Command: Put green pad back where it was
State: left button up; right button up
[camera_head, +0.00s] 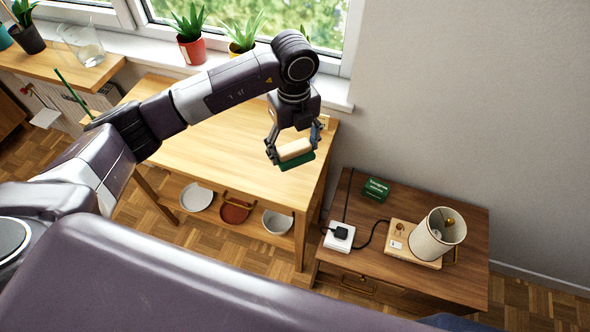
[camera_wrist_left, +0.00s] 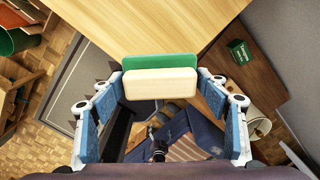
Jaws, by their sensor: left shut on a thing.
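The green pad (camera_head: 298,161) is in my left gripper (camera_head: 292,147), with a cream block or layer against it. I cannot tell whether the two are one piece. My left gripper is shut on it and holds it above the right front part of the light wooden table (camera_head: 215,135). In the left wrist view the pad (camera_wrist_left: 160,62) shows as a green strip behind the cream face (camera_wrist_left: 160,84), between the blue-padded fingers (camera_wrist_left: 162,95). My right gripper is not in view.
A brown side cabinet (camera_head: 462,262) to the right carries a small green box (camera_head: 376,189), a white socket block (camera_head: 339,237) and a lamp (camera_head: 437,238). Potted plants (camera_head: 191,52) line the windowsill. Dishes (camera_head: 196,197) sit on the shelf below. The visible tabletop is mostly clear.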

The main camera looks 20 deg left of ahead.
pick_arm(q)
jog(key=p, duration=0.1)
send_over(295, 182)
notch_tip(295, 182, down, 7)
jog(key=shift+w+f, duration=0.15)
jog(key=shift+f, duration=0.05)
notch_tip(295, 182, down, 3)
jog(key=shift+f+p, duration=0.2)
jog(key=shift+p, duration=0.35)
jog(key=shift+f, duration=0.4)
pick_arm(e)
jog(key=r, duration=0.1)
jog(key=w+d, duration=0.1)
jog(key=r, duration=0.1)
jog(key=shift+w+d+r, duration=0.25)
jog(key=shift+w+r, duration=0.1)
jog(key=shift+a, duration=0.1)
pick_arm(q)
jog(key=shift+f, duration=0.15)
jog(key=o, duration=1.1)
jog(key=shift+o, duration=0.2)
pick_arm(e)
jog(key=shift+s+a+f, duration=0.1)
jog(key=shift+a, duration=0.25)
